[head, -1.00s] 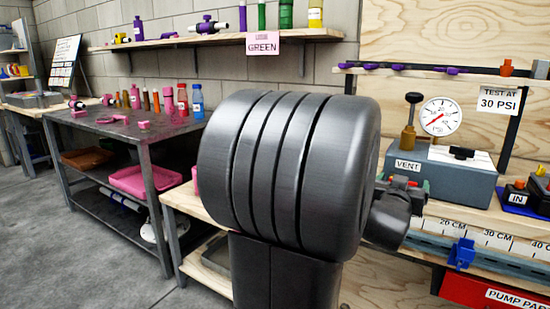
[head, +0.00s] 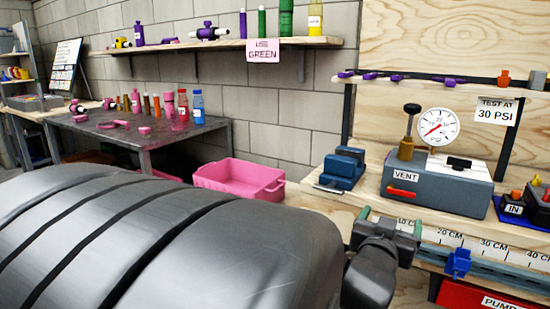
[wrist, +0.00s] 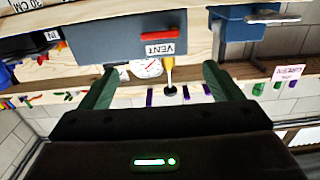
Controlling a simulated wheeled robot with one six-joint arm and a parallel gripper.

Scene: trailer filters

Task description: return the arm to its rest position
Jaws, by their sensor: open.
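My gripper (head: 391,221) is in front of the workbench at the right in the head view, below the grey-blue VENT box (head: 438,186). Its two green fingers are spread apart with nothing between them. In the wrist view my gripper (wrist: 161,68) also shows open and empty, its fingers pointing toward the bench, with the VENT box upside down beyond them. My large dark grey arm link fills the lower left of the head view and hides part of the floor and bench.
A pressure gauge (head: 438,127) stands behind the VENT box. A blue clamp-like device (head: 342,168) sits left of it. A pink bin (head: 238,181) lies beyond my arm. A metal table (head: 150,140) at left holds several bottles and pink parts. A ruler rail (head: 490,262) runs along the bench front.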

